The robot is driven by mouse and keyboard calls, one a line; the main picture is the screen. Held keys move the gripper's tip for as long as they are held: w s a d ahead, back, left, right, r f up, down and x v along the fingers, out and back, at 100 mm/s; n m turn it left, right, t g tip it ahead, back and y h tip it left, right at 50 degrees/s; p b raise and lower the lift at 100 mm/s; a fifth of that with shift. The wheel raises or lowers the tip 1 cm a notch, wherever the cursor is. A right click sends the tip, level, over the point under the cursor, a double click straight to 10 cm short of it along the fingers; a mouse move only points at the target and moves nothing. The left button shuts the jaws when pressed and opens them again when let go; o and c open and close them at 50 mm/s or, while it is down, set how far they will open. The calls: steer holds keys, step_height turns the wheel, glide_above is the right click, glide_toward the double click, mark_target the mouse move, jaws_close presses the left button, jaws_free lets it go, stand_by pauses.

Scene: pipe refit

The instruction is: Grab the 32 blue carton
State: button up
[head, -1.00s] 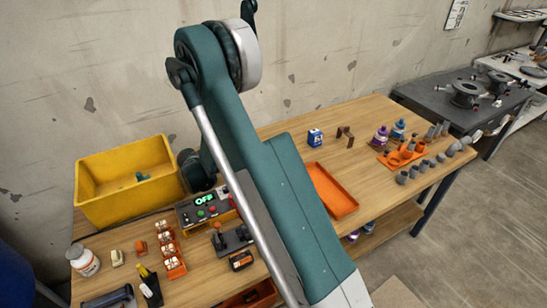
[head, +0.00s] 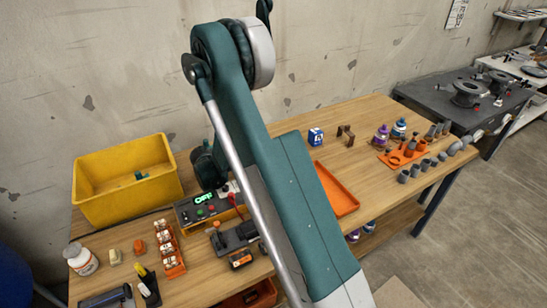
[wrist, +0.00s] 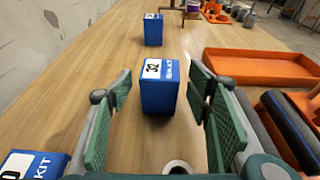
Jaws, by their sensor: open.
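The blue carton marked 32 (wrist: 159,90) stands upright on the wooden bench in the wrist view, with a white label on its upper part. My gripper (wrist: 160,98) is open, with its green finger pads to the left and right of this carton. Gaps show between the pads and the carton. A second blue carton (wrist: 153,32) stands farther along the bench, and a third blue carton marked KIT (wrist: 32,165) is cut off at the lower left. In the head view one blue carton (head: 316,137) shows; its number is too small to read. My arm hides the gripper there.
An orange tray (wrist: 258,66) lies right of the gripper. A brown bracket (head: 345,136) stands near the carton in the head view. Bottles (head: 390,132) and grey pipe fittings are farther right. A yellow bin (head: 126,180) and a control box (head: 207,207) are at left.

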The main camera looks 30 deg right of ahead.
steer(key=shift+x, duration=1.25)
steer(key=c, duration=1)
